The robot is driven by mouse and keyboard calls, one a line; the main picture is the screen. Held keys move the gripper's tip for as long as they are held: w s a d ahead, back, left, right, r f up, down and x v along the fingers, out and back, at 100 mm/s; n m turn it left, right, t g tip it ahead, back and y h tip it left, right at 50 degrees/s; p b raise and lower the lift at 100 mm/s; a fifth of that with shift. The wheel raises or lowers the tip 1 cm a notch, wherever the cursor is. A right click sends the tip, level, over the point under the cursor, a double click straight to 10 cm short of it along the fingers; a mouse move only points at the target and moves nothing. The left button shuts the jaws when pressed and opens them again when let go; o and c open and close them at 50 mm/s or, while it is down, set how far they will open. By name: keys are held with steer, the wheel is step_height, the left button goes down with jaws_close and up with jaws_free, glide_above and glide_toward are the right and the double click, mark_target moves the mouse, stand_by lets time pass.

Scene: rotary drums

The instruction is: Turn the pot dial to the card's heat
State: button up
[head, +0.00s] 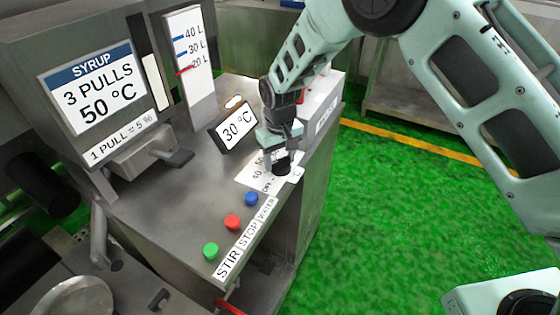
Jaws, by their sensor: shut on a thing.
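The card (91,87) on the left panel reads "SYRUP, 3 PULLS, 50 °C". A small tilted display (236,129) reads "30 °C". The black pot dial (283,169) sits on a white scale plate (250,176) on the steel console top. My gripper (281,156) comes down from above and is shut on the dial. Part of the scale is hidden by my gripper; a "40" and "OFF" can be made out on it. The dial's pointer cannot be made out.
Green (211,250), red (233,222) and blue (251,198) buttons labelled STIR, STOP and WATER line the console's front edge. A lever (172,157) juts out below the card. A level gauge (188,62) stands behind. Green floor (400,230) is open at right.

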mark_target(280, 159)
steer(key=m+b, duration=0.1)
steer(key=m, duration=0.5)
steer(key=shift+w, duration=0.1)
steer(key=m, duration=0.5)
steer(key=shift+w, duration=0.1)
steer(key=shift+m, duration=0.4)
steer(key=o, duration=1)
step_height(280, 159, up, 18)
steer(key=b, duration=0.3)
steer(key=shift+f, duration=0.25)
